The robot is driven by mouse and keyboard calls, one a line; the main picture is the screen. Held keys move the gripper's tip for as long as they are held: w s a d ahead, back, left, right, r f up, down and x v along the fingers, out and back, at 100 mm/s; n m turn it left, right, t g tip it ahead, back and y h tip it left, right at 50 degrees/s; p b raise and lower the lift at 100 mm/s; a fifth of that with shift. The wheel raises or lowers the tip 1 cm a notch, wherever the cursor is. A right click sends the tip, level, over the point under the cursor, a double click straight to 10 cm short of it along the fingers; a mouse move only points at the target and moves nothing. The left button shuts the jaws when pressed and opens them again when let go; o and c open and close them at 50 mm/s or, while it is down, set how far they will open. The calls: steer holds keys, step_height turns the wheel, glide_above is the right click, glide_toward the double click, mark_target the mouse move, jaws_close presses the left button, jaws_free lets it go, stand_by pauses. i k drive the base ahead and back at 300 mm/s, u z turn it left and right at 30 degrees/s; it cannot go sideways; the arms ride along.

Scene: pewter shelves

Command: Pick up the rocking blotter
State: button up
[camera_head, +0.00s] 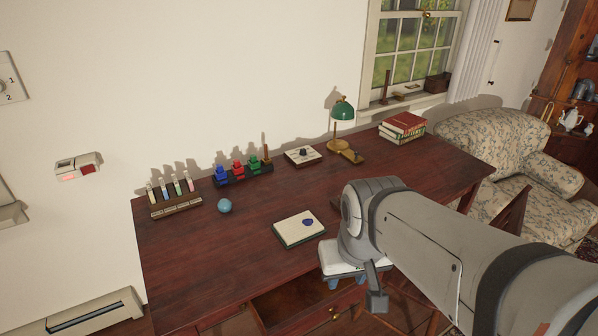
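I cannot single out the rocking blotter with certainty. A small pale block with a dark knob on top (302,155) lies near the back of the dark red wooden desk (240,255), left of the green lamp; it may be the blotter, but it is small in view. A cream pad with a blue spot (292,231) lies flat at the desk's middle. My grey arm reaches in from the lower right. My gripper (346,281) is at its end, low by the desk's front edge, right of the pad. Its fingers are mostly hidden, and their opening is unclear.
On the desk are a rack of coloured tubes (175,200), a blue ball (225,205), a rack of blue, red and green bottles (240,172), a green lamp (342,111) and stacked books (402,126). An open drawer (300,303) juts out in front. A floral armchair (500,145) stands right.

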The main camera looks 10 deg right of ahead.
mark_target(335, 203)
steer(key=z, duration=0.05)
steer(key=i, duration=1)
steer(key=u, duration=0.05)
